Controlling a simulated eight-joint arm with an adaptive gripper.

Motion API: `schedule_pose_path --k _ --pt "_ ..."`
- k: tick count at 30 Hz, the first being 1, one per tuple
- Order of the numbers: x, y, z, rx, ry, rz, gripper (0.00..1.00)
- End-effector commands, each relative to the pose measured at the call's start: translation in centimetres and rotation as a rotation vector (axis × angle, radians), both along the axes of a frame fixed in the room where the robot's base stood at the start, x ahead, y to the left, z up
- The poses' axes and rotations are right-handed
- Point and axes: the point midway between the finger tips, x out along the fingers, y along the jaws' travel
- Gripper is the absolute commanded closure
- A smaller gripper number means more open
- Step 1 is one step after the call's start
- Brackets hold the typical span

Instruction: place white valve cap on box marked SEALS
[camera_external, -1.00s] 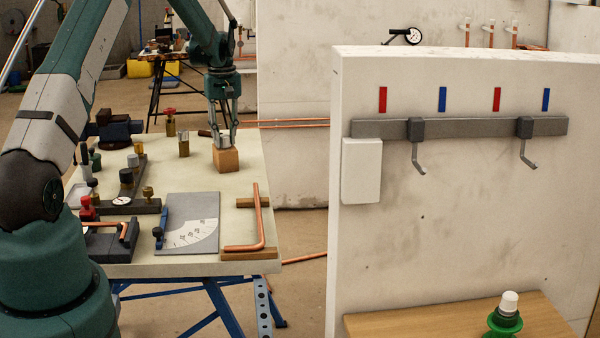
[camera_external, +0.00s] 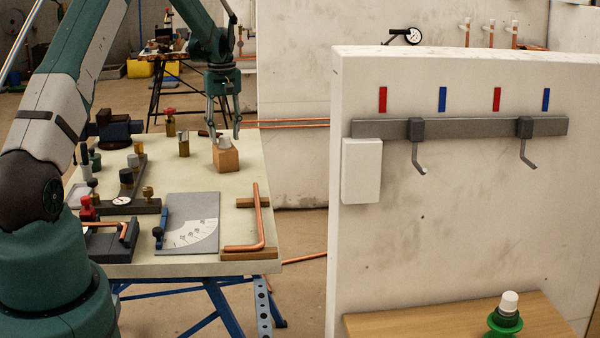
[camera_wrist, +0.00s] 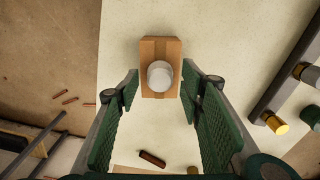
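A white cap (camera_external: 224,141) sits on top of a small brown cardboard box (camera_external: 227,160) near the back right of the workbench. In the wrist view the cap (camera_wrist: 160,75) rests on the near part of the box's top (camera_wrist: 160,47), apart from both fingers. No SEALS marking is readable on the box. My gripper (camera_external: 225,131) is open and empty just above the cap, with one finger on each side. Its green finger pads (camera_wrist: 160,88) also show wide apart in the wrist view.
Brass valves (camera_external: 183,145), a grey plate with a dial scale (camera_external: 188,224) and a bent copper pipe (camera_external: 259,220) share the bench (camera_external: 190,190). A white partition (camera_external: 460,210) stands to the right. A white-topped green item (camera_external: 506,318) is on the wooden shelf.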

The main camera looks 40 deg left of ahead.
Motion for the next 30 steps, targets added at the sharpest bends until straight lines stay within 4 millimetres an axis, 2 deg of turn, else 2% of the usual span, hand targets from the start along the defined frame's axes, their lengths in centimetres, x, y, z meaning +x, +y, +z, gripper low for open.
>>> schedule_pose_path --k 12,18,24,30 --pt "0.0 0.0 6.5 0.000 0.000 0.000 0.62" --pt "0.0 0.0 9.2 0.000 0.000 0.000 0.62" --pt "0.0 0.0 10.6 0.000 0.000 0.000 0.62" --pt "0.0 0.0 10.8 0.000 0.000 0.000 0.62"
